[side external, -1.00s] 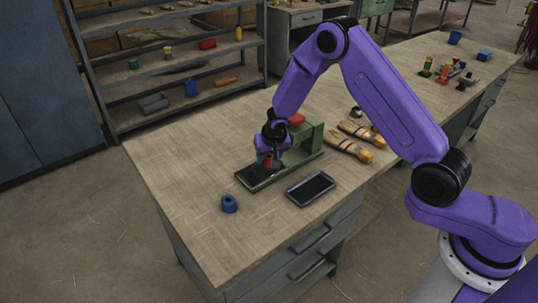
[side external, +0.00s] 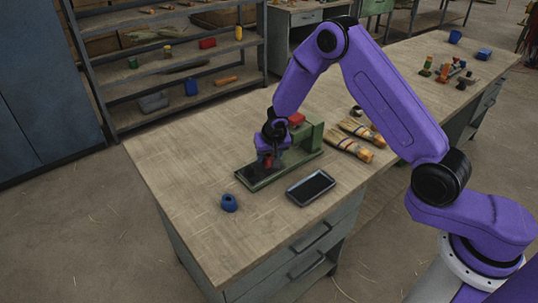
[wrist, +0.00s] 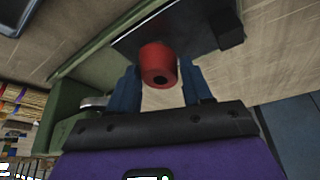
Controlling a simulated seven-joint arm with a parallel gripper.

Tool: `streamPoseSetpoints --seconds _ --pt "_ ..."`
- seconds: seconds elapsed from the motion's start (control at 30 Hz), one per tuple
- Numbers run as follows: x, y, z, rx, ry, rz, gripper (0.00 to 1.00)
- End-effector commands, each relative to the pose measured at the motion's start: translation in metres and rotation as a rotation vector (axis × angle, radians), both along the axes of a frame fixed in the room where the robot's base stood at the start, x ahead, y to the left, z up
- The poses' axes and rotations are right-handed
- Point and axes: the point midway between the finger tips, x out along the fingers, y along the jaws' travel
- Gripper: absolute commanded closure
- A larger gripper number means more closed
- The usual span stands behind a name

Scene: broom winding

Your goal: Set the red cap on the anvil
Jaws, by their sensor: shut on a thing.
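The red cap (side external: 267,161) is between the fingers of my gripper (side external: 268,158), over the green press base. In the wrist view, the red cap (wrist: 158,62) shows its round end with a dark central hole. The blue fingers of my gripper (wrist: 160,85) stand on either side of it. A dark plate (wrist: 190,30) lies beyond the cap, and it seems to be the anvil. In the side view, the dark plate (side external: 248,175) is at the front left of the green press (side external: 311,137). I cannot tell whether the cap touches the plate.
A blue ring-shaped piece (side external: 229,203) stands left of the press, and a dark flat tray (side external: 311,188) lies in front. Two broom heads (side external: 350,147) lie to the right. The bench's left part is clear.

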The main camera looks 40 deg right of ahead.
Motion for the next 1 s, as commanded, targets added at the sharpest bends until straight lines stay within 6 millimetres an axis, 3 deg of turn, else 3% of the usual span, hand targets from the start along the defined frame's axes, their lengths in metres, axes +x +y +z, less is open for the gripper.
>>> streamPoseSetpoints --seconds 0.83,0.87,0.9,1.0 --pt "0.0 0.0 -0.012 -0.001 -0.001 0.001 0.79" --pt "0.0 0.0 -0.012 -0.001 -0.001 0.001 0.47" --pt "0.0 0.0 -0.012 0.0 -0.001 0.0 0.4" --pt "0.0 0.0 -0.012 0.0 -0.001 0.0 0.4"
